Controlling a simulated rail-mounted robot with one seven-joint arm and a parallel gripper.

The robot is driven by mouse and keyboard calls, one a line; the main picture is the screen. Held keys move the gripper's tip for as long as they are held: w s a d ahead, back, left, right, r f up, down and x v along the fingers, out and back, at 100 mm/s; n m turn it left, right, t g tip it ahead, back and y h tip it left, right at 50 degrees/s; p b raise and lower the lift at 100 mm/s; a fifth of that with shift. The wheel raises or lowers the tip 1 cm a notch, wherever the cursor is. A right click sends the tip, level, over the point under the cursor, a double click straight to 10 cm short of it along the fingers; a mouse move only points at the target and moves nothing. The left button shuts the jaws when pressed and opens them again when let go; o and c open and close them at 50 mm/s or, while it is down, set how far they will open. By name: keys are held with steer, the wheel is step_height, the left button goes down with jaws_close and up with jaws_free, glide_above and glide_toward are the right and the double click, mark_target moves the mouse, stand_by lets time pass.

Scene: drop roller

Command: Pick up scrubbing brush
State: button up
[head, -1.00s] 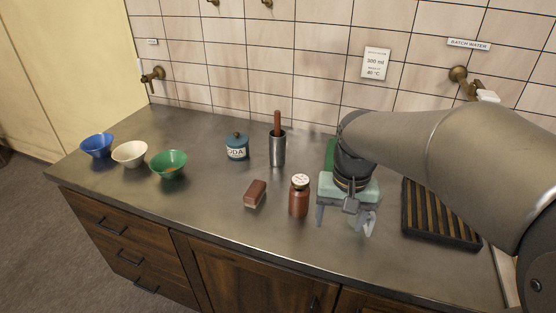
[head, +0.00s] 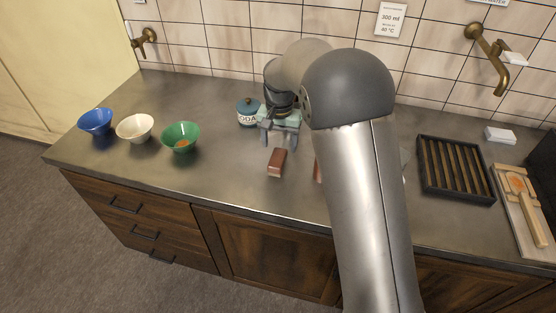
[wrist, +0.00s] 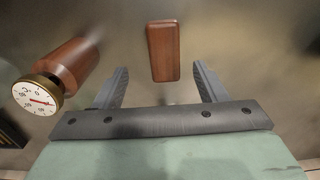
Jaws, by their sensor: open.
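The scrubbing brush appears to be the small reddish-brown wooden block (head: 277,162) on the metal counter; no bristles show. In the wrist view the brush (wrist: 163,50) lies at the top centre, lengthwise between the lines of the two fingers and slightly beyond their tips. My gripper (head: 279,140) is open and empty, above the counter just behind the brush in the head view. Its two grey fingers also show in the wrist view (wrist: 160,72), apart from the brush.
A brown jar with a dial lid (wrist: 70,68) stands close beside the brush, mostly hidden by my arm in the head view. The soda pot (head: 247,112) is behind left. Green (head: 181,137), white and blue bowls stand left. A slatted black tray (head: 455,170) is right.

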mark_target(278, 157)
steer(key=shift+w+a+f+p, duration=0.15)
steer(key=shift+f+p, duration=0.3)
steer(key=shift+f, duration=1.4)
steer(key=shift+w+a+f+p, duration=0.1)
steer(key=shift+f+p, duration=0.3)
steer(key=shift+f, duration=1.4)
steer(key=shift+c, duration=0.3)
steer(key=c, duration=1)
